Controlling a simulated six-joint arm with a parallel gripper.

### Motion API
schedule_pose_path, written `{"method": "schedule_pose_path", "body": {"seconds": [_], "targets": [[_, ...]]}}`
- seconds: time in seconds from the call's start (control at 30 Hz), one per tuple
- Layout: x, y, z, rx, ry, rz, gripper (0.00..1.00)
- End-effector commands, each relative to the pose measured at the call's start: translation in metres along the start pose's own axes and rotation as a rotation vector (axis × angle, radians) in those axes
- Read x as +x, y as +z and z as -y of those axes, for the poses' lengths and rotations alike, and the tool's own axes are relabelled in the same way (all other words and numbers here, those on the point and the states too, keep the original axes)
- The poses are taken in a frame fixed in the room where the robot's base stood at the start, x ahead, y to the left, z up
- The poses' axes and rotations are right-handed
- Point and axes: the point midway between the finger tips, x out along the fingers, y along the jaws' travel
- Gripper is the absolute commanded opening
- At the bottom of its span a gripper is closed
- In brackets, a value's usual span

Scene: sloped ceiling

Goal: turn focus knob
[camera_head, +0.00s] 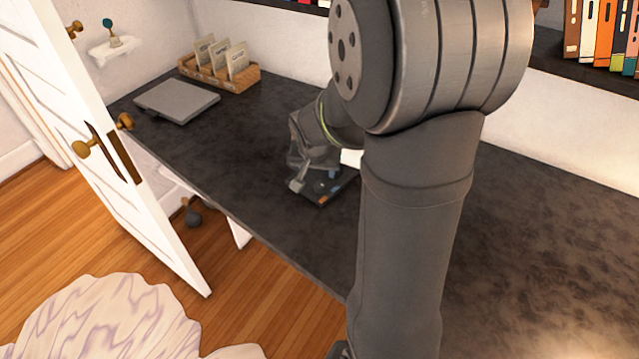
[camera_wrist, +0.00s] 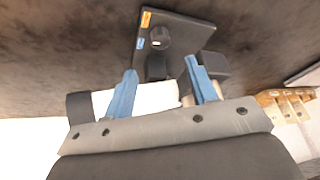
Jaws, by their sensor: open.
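A dark device with a flat plate (camera_wrist: 180,30) lies on the black desk; the plate has an orange and a blue label. A round black knob (camera_wrist: 159,38) stands on the plate in the wrist view. I cannot tell for certain whether it is the focus knob. My gripper (camera_wrist: 160,66) is open, its two blue fingers spread on either side of a small dark part below the round knob. Contact cannot be made out. In the head view the device's plate (camera_head: 325,194) shows under my gripper, and the arm hides much of it.
A grey flat box (camera_head: 176,101) and a wooden tray with packets (camera_head: 222,77) stand at the desk's far left. An open white door (camera_head: 110,150) stands at the left edge. A dark block (camera_wrist: 213,66) is beside the right finger. Bare desk (camera_head: 540,230) lies at right.

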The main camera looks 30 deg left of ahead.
Motion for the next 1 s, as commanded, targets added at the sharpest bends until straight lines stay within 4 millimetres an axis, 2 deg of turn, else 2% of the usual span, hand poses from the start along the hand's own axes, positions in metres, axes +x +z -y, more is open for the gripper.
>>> {"method": "schedule_pose_path", "body": {"seconds": [0.2, 0.53, 0.73, 1.0], "targets": [[0.037, 0.001, 0.0, 0.0, 0.001, 0.003, 0.52], [0.084, 0.0, 0.0, 0.0, 0.0, 0.002, 0.52], [0.099, 0.0, 0.0, 0.0, 0.0, 0.001, 0.52], [0.103, 0.0, 0.0, 0.0, -0.002, -0.001, 0.52]]}}
